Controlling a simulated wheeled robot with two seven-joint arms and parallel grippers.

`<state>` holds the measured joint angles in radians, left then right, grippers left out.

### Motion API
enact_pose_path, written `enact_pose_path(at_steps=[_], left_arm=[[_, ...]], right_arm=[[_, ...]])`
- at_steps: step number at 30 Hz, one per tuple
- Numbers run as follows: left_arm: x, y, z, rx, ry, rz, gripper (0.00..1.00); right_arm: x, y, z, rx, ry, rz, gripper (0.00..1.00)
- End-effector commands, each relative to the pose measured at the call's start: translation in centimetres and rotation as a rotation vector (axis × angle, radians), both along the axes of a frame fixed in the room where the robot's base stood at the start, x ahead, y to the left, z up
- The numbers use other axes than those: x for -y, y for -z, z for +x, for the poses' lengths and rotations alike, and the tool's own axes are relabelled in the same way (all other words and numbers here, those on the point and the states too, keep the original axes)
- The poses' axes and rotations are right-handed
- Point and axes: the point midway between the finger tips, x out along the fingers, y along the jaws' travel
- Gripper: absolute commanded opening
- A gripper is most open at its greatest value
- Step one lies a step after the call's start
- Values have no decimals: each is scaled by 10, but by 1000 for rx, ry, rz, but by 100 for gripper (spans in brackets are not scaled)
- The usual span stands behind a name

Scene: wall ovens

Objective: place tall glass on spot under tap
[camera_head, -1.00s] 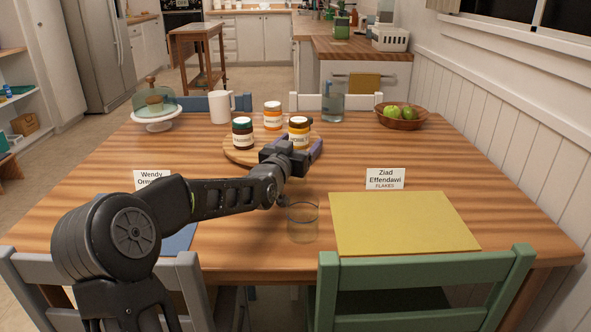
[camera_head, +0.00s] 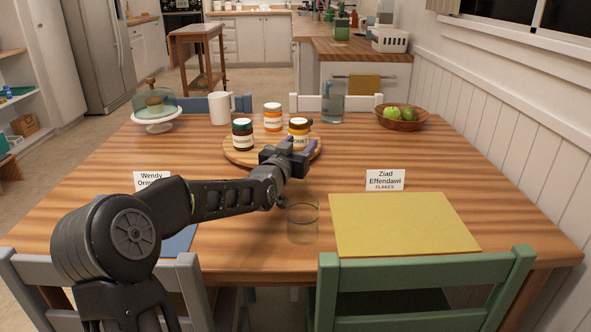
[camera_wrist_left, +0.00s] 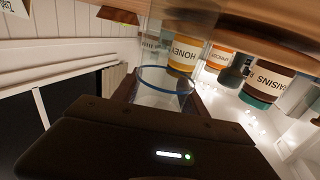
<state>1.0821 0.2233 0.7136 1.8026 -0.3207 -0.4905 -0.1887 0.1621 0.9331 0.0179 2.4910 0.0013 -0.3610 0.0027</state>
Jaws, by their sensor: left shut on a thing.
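My left gripper (camera_head: 300,146) is above the near side of the round wooden board, in front of the honey jar. In the left wrist view, which is upside down, a clear glass with a blue rim (camera_wrist_left: 163,78) stands between its dark fingers, and the gripper is shut on it. In the head view this glass is hard to make out against the jar. I cannot make out a tap. My right gripper is out of view.
The board (camera_head: 238,152) carries the honey jar (camera_head: 299,130) and other jars. A clear vessel (camera_head: 333,104), a white pitcher (camera_head: 220,108), a domed cake stand (camera_head: 157,125) and a fruit bowl (camera_head: 402,122) stand behind. Chairs line the near edge; the right tabletop is mostly clear.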

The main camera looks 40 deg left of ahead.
Motion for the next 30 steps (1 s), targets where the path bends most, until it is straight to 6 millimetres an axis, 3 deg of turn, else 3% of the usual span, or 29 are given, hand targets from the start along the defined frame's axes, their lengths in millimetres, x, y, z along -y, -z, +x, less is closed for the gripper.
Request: enact_pose_path(at_steps=[13, 30], left_arm=[[0, 0, 0, 0, 0, 0, 0], [0, -5, 0, 3, 0, 2, 0]], right_arm=[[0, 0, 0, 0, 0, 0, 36], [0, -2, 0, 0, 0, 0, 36]])
